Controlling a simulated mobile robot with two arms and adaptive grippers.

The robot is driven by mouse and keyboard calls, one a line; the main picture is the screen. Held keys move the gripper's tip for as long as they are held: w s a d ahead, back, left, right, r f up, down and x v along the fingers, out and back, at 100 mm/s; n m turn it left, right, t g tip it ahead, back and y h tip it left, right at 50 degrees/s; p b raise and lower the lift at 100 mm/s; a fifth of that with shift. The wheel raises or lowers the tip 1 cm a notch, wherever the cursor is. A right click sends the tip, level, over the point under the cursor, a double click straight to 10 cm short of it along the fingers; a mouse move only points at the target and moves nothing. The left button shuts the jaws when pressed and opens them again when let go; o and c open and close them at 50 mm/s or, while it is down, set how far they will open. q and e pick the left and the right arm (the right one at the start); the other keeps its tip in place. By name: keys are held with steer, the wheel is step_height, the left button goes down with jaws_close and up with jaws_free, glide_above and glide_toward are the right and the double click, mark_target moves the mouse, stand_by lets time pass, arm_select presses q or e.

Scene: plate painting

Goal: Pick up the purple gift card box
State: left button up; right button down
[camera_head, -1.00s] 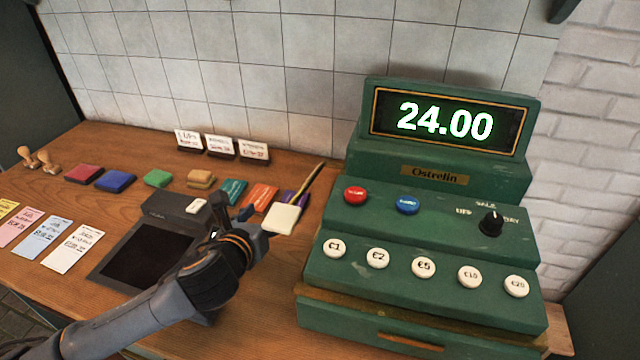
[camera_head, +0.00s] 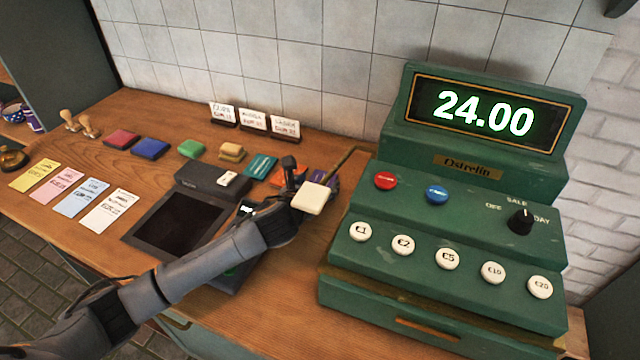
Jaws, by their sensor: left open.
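My right gripper is out of view.
The green cash register (camera_head: 450,210) stands right. A teal box (camera_head: 260,167) and an orange box (camera_head: 318,175) lie nearby. Price signs (camera_head: 253,121) stand behind.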

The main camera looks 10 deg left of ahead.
arm_select(q)
steer(key=x, duration=0.2)
steer(key=shift+w+f, duration=0.1)
steer(key=shift+w, duration=0.15)
steer(key=c, duration=0.8)
steer(key=shift+o, duration=0.2)
